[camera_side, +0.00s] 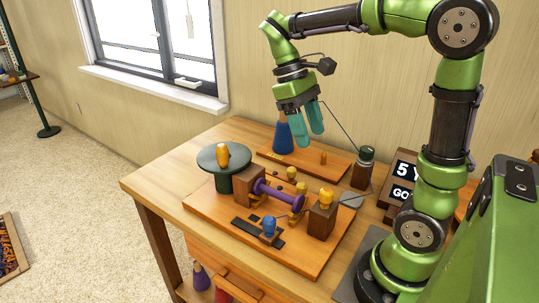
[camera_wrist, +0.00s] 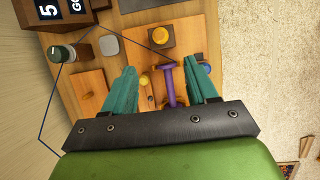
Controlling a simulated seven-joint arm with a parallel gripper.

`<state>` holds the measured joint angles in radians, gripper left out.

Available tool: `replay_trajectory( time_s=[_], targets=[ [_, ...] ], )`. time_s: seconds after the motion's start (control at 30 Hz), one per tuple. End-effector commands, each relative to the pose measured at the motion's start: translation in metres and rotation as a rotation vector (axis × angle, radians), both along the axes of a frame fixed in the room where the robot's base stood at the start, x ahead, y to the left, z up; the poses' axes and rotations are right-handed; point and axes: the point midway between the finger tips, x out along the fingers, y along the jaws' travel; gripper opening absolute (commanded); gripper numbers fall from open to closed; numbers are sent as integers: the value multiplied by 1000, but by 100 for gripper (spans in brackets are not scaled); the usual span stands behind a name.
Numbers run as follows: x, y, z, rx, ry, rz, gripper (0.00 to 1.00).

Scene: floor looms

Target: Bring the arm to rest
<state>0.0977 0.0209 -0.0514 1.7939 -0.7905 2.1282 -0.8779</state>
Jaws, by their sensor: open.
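My gripper (camera_side: 310,122) is raised over the back of the wooden table (camera_side: 150,183). Its two teal fingers point down, apart, with nothing between them in the side view. In the wrist view my open gripper (camera_wrist: 165,85) frames a purple spool (camera_wrist: 168,84) that lies well below the fingers. In the side view the purple spool (camera_side: 279,195) sits between two wooden blocks on an orange board (camera_side: 215,217). A blue cone (camera_side: 283,138) stands behind the fingers and is partly hidden by them.
A round dark green stand (camera_side: 211,158) bears an orange peg.

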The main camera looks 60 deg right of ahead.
Motion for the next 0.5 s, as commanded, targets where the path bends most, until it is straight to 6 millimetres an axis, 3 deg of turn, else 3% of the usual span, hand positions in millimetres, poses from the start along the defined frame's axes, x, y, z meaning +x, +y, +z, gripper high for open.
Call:
replay_trajectory(
  time_s=[0.5],
  targets=[
    [7, -4, -1, -35, -33, -27, 58]
  ],
)
